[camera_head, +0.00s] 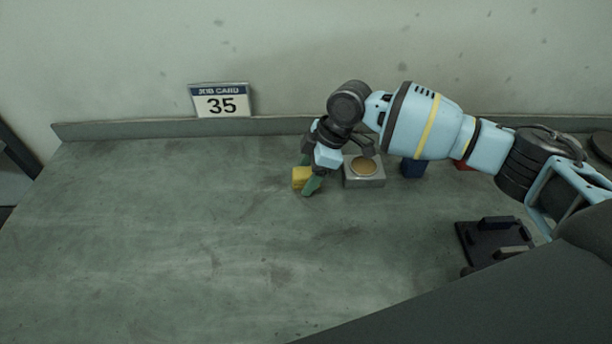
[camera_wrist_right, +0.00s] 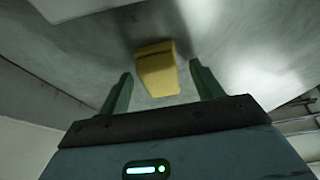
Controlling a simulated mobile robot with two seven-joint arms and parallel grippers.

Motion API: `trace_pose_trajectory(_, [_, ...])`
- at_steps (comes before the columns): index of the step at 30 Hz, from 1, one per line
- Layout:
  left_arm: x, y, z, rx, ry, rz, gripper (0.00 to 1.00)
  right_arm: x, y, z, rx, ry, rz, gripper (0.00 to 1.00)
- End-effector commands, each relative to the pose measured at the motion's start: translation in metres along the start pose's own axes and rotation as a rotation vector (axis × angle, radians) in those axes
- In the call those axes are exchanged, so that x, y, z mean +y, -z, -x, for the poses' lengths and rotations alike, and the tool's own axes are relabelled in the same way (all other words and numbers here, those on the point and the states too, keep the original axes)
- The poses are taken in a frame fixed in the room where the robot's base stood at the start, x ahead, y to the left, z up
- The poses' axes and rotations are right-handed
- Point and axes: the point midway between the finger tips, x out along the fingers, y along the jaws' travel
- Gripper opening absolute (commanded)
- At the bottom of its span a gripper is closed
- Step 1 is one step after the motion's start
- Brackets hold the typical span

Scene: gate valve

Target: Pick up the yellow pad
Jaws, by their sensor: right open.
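The yellow pad (camera_head: 301,177) is a small yellow block on the grey-green bench, near the middle of the head view. My right gripper (camera_head: 307,175) is down beside it, and one green finger covers part of the pad's right side. In the right wrist view the yellow pad (camera_wrist_right: 157,70) lies ahead of and between the two green fingertips of my right gripper (camera_wrist_right: 160,77). The fingers are open with gaps on both sides of the pad. My left gripper is not in view.
A grey block with a round tan disc (camera_head: 364,168) stands just right of the gripper. A blue block (camera_head: 413,167) and a red item (camera_head: 465,166) are further right. A dark fixture (camera_head: 490,240) sits at the right. A job card sign (camera_head: 222,101) stands behind. The left bench is clear.

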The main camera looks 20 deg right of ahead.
Motion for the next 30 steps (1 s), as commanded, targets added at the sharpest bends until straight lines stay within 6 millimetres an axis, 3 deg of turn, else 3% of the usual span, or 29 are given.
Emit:
trace_pose_trajectory(6, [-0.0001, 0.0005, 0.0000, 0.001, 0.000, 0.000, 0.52, 0.0000, -0.0001, -0.0003, 0.000, 0.000, 0.000, 0.64])
trace_pose_trajectory(17, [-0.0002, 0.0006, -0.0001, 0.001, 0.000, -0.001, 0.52, 0.0000, -0.0003, -0.0001, -0.001, 0.000, 0.000, 0.17])
trace_pose_trajectory(30, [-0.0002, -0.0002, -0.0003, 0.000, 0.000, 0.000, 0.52, 0.0003, 0.0037, 0.0090, 0.000, -0.001, 0.000, 0.17])
